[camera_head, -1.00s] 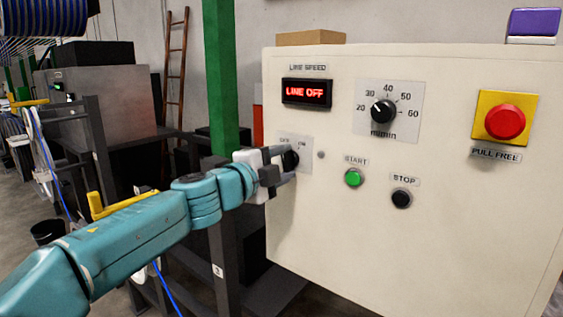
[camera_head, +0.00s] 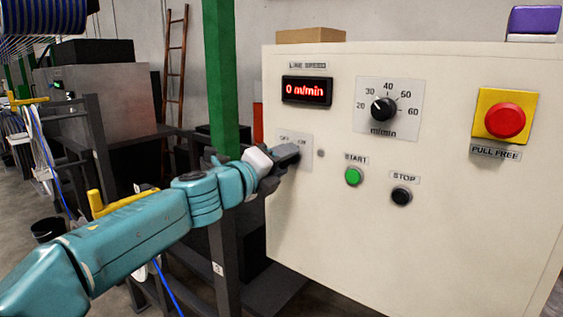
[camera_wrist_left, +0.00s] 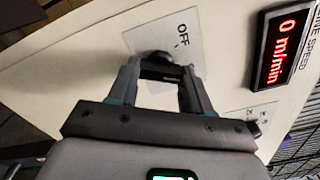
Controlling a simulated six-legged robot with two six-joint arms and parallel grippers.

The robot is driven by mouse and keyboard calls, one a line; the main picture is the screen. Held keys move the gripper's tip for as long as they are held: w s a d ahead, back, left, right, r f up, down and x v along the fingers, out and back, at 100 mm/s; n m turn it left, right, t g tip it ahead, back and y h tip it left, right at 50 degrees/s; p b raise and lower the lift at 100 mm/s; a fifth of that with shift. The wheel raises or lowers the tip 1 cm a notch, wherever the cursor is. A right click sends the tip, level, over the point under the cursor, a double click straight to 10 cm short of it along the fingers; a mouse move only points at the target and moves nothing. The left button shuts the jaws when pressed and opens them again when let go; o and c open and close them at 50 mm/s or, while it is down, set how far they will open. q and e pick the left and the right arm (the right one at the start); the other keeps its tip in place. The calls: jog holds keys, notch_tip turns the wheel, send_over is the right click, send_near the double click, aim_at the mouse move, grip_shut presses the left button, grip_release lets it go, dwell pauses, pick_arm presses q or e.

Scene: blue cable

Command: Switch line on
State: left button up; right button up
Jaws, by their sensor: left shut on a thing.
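The cream control panel (camera_head: 440,230) fills the right of the head view. Its red display (camera_head: 307,91) reads "0 m/min", and the same display shows in the left wrist view (camera_wrist_left: 285,50). My left gripper (camera_head: 288,155) is at the OFF/ON switch plate (camera_head: 306,166), turned about its wrist and shut on the black switch knob. In the left wrist view the knob (camera_wrist_left: 158,60) sits between the fingertips, partly hidden by them. The "OFF" lettering shows beside it on the plate (camera_wrist_left: 180,27). My right gripper is not in view.
The panel also carries a speed dial (camera_head: 384,110), a green START button (camera_head: 353,177), a black STOP button (camera_head: 401,195) and a red emergency button (camera_head: 505,121) on yellow. A green post (camera_head: 220,80) stands left of the panel, close behind my left arm.

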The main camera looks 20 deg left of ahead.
pick_arm(q)
jog(key=shift+a+r, duration=0.15)
jog(key=shift+r, duration=0.15)
jog(key=o, duration=1.1)
jog(key=shift+c, duration=0.2)
jog(key=shift+w+f, duration=0.15)
jog(key=shift+f, duration=0.05)
jog(key=b+v, duration=0.1)
jog(key=v, duration=1.5)
